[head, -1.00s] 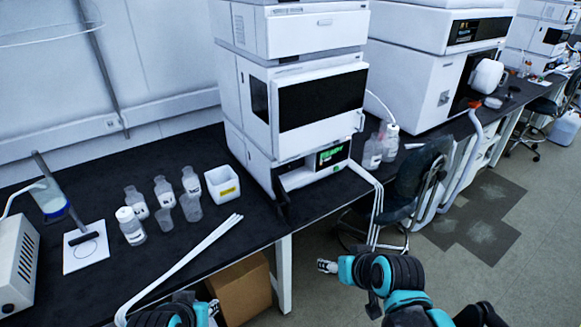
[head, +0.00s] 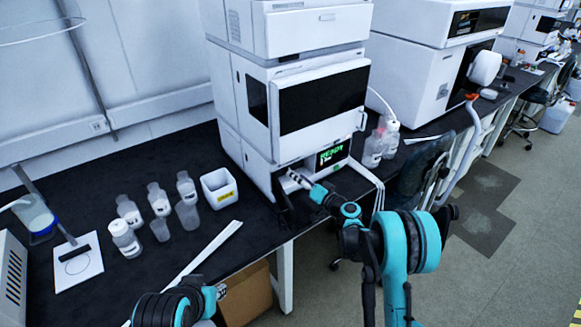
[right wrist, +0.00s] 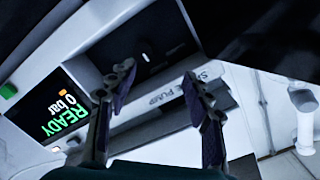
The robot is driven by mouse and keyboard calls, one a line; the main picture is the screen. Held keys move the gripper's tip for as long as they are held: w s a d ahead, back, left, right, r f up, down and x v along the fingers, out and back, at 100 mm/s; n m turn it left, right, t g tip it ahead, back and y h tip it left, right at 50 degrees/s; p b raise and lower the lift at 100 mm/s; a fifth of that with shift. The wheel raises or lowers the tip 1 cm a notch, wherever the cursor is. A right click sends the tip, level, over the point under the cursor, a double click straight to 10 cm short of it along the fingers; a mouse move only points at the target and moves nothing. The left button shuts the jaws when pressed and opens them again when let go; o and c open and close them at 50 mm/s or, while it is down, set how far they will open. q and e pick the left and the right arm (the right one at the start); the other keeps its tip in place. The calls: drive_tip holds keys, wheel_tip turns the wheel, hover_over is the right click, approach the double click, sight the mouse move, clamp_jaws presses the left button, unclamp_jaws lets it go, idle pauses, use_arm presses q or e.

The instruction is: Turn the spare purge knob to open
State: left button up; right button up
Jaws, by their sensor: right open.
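The chromatography stack (head: 305,100) stands on the black bench. My right gripper (head: 300,180) is at the recess low on its front, left of the green-lit display (head: 332,154). In the right wrist view my right gripper (right wrist: 158,80) is open with nothing between its fingers. Beyond the fingertips is a dark face with a short white mark (right wrist: 145,58); I cannot tell for sure whether this is the spare purge knob. A label that seems to read "SPARE PUMP" (right wrist: 175,92) lies partly behind the right-hand finger. My left gripper (head: 220,291) is low in the head view, away from the stack.
The display (right wrist: 62,115) reads "READY" and "0 bar". Several bottles (head: 125,238) and a white box (head: 219,188) stand left of the stack. More bottles (head: 374,148) stand to its right. A chair (head: 420,172) is by the bench; a cardboard box (head: 246,296) is below.

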sight(286, 168)
drive_tip(key=shift+m+t, duration=0.3)
drive_tip(key=shift+t, duration=0.1)
drive_tip(key=w+a+f, duration=0.1)
drive_tip(key=w, duration=0.1)
drive_tip(key=w+a+f+b, duration=0.1)
drive_tip(key=w, duration=0.2)
drive_tip(key=w+a+f+b, duration=0.1)
drive_tip(key=w, duration=0.1)
drive_tip(key=shift+w+a, duration=0.2)
drive_tip(key=shift+w, duration=0.1)
use_arm(q)
drive_tip(key=shift+w+f, duration=0.15)
drive_tip(key=shift+f, duration=0.45)
drive_tip(key=shift+w+f, duration=0.15)
drive_tip(key=shift+f, duration=0.4)
use_arm(e)
drive_tip(key=shift+w+a+r, duration=0.1)
drive_tip(key=shift+w+a, duration=0.1)
drive_tip(key=shift+w, duration=0.1)
clamp_jaws()
